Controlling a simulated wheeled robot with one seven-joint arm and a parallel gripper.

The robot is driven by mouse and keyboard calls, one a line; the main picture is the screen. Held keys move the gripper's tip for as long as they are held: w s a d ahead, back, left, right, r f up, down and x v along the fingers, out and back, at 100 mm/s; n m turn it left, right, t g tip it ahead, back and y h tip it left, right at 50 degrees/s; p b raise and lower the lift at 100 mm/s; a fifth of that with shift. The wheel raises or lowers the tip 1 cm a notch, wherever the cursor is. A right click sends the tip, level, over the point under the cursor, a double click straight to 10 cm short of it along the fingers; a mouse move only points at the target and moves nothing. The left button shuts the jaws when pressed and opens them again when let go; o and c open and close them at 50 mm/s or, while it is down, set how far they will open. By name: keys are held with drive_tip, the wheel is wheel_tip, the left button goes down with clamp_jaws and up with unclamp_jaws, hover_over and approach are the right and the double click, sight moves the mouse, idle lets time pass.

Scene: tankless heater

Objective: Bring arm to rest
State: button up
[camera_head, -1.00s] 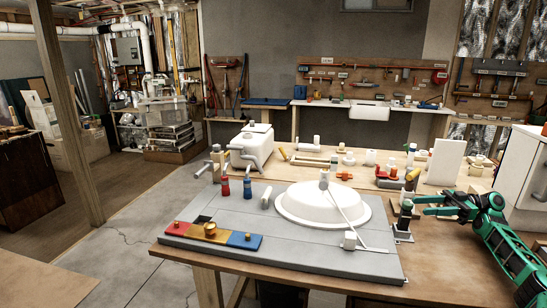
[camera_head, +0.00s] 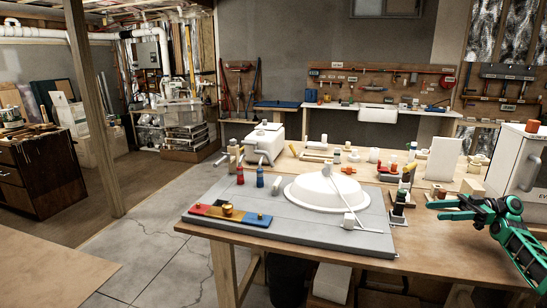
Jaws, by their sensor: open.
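My green and black gripper (camera_head: 446,209) is at the right of the head view, above the right side of the wooden workbench (camera_head: 427,244). Its fingers point left and stand apart, with nothing seen between them. A small dark upright fitting (camera_head: 399,203) stands just left of the fingertips; I cannot tell the exact gap. My arm runs from the gripper down to the lower right edge of the view.
A grey board (camera_head: 300,238) on the bench carries a white dome (camera_head: 325,192), red and blue bottles and a coloured strip (camera_head: 226,211). A white cabinet (camera_head: 521,160) stands at the right. A wooden post (camera_head: 92,110) rises at left. The concrete floor (camera_head: 150,250) is clear.

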drive_tip(key=a+r+g+h, duration=0.2)
drive_tip(key=a+r, duration=0.1)
drive_tip(key=a, duration=0.7)
drive_tip(key=a+r+g+h, duration=0.2)
drive_tip(key=a+r+g, duration=0.1)
drive_tip(key=a, duration=0.6)
drive_tip(key=s+a+f+m+g+h, duration=0.25)
drive_tip(key=s+a+m+h, duration=0.4)
drive_tip(key=a, duration=0.75)
drive_tip(key=s+d+m+t+h, duration=0.2)
drive_tip(key=s+d+m, duration=0.3)
drive_tip(key=s, duration=0.7)
drive_tip(key=s+d+m+t+h, duration=0.2)
drive_tip(key=s+d+m, duration=0.4)
drive_tip(key=s, duration=0.7)
drive_tip(key=s+d+m+t+h, duration=0.3)
drive_tip(key=s+d+m, duration=0.3)
drive_tip(key=s, duration=0.7)
drive_tip(key=shift+s+d, duration=0.2)
drive_tip(key=shift+d, duration=0.3)
drive_tip(key=shift+m+t, duration=0.25)
